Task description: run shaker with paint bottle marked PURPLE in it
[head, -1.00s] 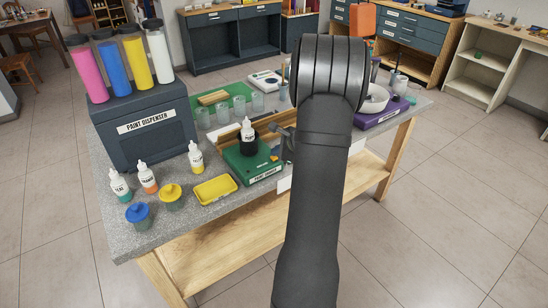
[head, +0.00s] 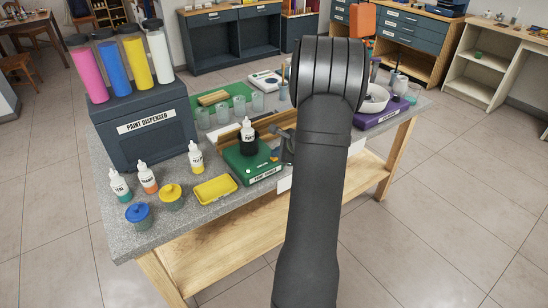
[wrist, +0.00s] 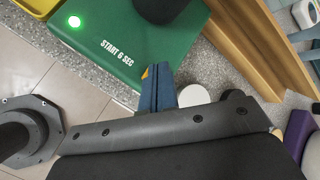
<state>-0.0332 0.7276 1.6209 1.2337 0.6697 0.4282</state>
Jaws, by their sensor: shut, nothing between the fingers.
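The green paint shaker (head: 243,172) sits near the front of the grey worktop. A white-topped paint bottle (head: 247,127) stands upright in its black holder (head: 249,146); its label is too small to read. In the wrist view the shaker's green top (wrist: 130,62) shows a lit green light (wrist: 73,21) beside the words START 6 SEC. The dark holder (wrist: 160,8) is cut by the top edge there. My gripper (head: 277,155) is just right of the shaker, partly behind my arm. Its blue fingers (wrist: 158,70) are shut and empty at the shaker's edge.
A yellow tray (head: 215,189), two lidded pots and several dropper bottles (head: 196,157) stand left of the shaker. The paint dispenser (head: 145,135) is behind them. A wooden rail (wrist: 245,40) runs beside the shaker. Glass jars and a white bowl (head: 375,98) are further back.

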